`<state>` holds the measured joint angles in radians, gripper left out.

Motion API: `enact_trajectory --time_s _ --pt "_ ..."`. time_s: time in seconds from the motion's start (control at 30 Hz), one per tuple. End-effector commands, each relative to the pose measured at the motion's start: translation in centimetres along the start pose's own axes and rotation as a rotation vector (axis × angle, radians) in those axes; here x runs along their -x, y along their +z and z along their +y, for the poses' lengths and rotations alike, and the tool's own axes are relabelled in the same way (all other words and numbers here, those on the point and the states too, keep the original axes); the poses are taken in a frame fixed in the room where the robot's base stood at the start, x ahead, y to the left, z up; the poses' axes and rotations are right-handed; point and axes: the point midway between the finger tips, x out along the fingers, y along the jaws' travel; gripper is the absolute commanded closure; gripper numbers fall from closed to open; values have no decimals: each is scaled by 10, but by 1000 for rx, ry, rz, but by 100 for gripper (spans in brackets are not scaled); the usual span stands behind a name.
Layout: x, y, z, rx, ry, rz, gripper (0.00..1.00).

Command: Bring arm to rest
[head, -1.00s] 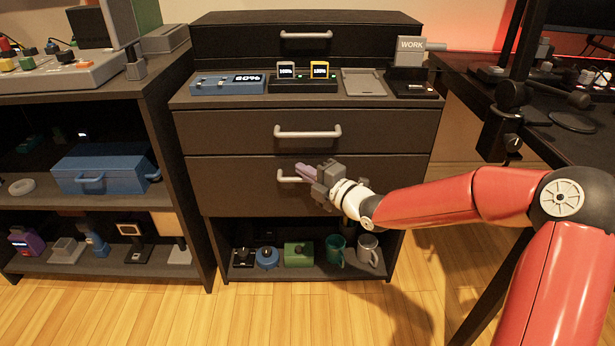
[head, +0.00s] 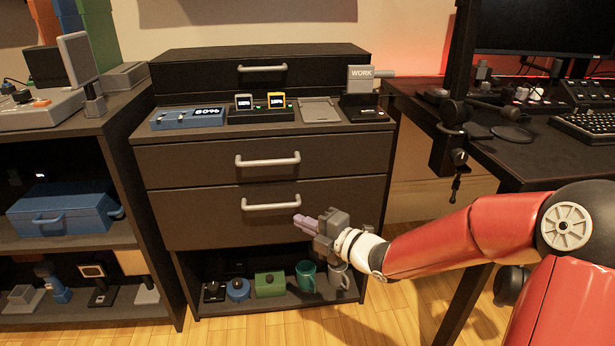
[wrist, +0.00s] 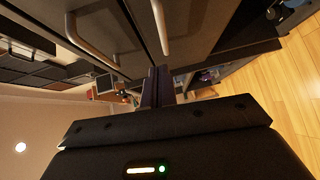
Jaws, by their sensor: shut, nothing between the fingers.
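My gripper (head: 304,222) is at the end of my red arm, stretched out to the left in the head view. It is in front of the black drawer cabinet (head: 168,215), just right of and below the lower drawer handle (head: 271,203). Its purple fingers are shut together with nothing between them. In the wrist view the closed fingers (wrist: 157,87) show in the middle, with a silver drawer handle (wrist: 162,25) above them and apart from them. The drawers appear shut.
A shelf on the left holds a blue toolbox (head: 62,212). Below the drawers, an open shelf holds a green mug (head: 306,276) and a grey mug (head: 339,276). A black desk (head: 520,160) stands at the right, close to my arm. Wooden floor shows in front.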

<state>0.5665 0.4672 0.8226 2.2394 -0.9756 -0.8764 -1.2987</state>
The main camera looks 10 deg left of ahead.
Motion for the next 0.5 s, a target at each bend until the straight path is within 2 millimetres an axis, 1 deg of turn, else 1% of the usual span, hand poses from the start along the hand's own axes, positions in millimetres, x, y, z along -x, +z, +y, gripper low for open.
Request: enact_trajectory --time_s 0.07,0.17,0.27,0.33,0.43,0.47,0.5 --pt "7 7 -1 -37 -109 -82 100" --pt "31 26 -1 -138 -265 -271 100" --pt "72 45 8 -283 -370 -517 100" --pt "107 51 21 -402 -398 -694 100" --pt "161 48 42 -603 -380 -937 100" --pt "178 45 49 -670 -364 -1006 100" --pt "200 38 57 -765 -335 -1091 100"
